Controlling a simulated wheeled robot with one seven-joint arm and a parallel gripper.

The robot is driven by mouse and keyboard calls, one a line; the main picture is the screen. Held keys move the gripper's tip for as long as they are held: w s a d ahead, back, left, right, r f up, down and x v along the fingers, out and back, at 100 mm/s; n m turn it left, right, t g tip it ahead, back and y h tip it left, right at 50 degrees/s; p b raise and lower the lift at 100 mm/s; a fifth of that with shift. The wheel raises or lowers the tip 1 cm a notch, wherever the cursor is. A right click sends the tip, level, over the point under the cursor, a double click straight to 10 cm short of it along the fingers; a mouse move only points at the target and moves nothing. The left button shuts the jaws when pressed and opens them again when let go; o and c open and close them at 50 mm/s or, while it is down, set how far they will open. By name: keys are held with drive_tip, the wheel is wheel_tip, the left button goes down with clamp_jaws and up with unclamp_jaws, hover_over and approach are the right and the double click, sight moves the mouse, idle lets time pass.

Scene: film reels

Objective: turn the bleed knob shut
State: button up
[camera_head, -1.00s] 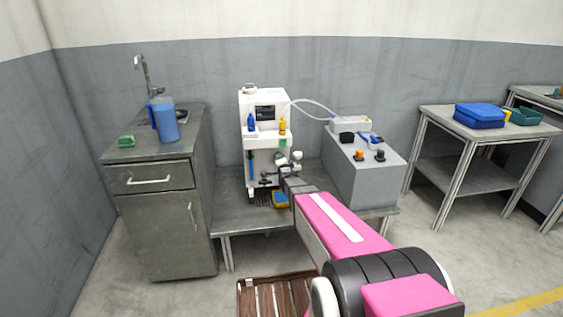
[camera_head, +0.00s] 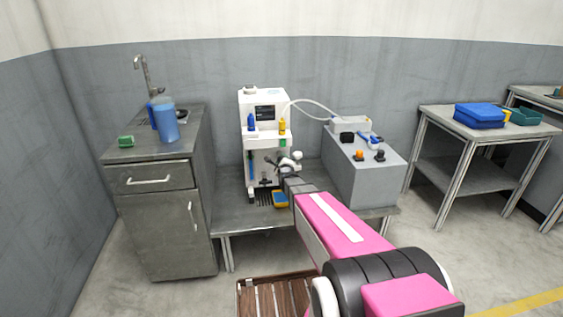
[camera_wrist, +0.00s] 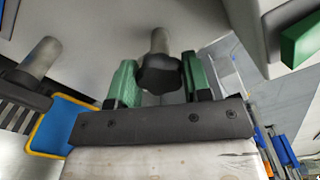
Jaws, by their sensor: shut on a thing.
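The bleed knob (camera_wrist: 158,76) is a dark, lobed knob on a grey stem in the wrist view. My gripper (camera_wrist: 159,68) has green fingers, one on each side of the knob, and is shut on it. In the head view my gripper (camera_head: 279,173) is at the lower front of the white machine (camera_head: 265,108). The knob is too small and covered there to make out.
A blue tray with a yellow rim (camera_wrist: 62,122) lies left of my gripper in the wrist view. A grey box (camera_head: 365,175) with small knobs stands right of the machine. A sink cabinet (camera_head: 160,215) with a blue jug (camera_head: 166,122) stands left.

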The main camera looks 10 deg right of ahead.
drive_tip(key=shift+m, duration=0.7)
drive_tip(key=o, duration=0.9)
drive_tip(key=s, duration=1.1)
drive_tip(key=shift+f, duration=0.1)
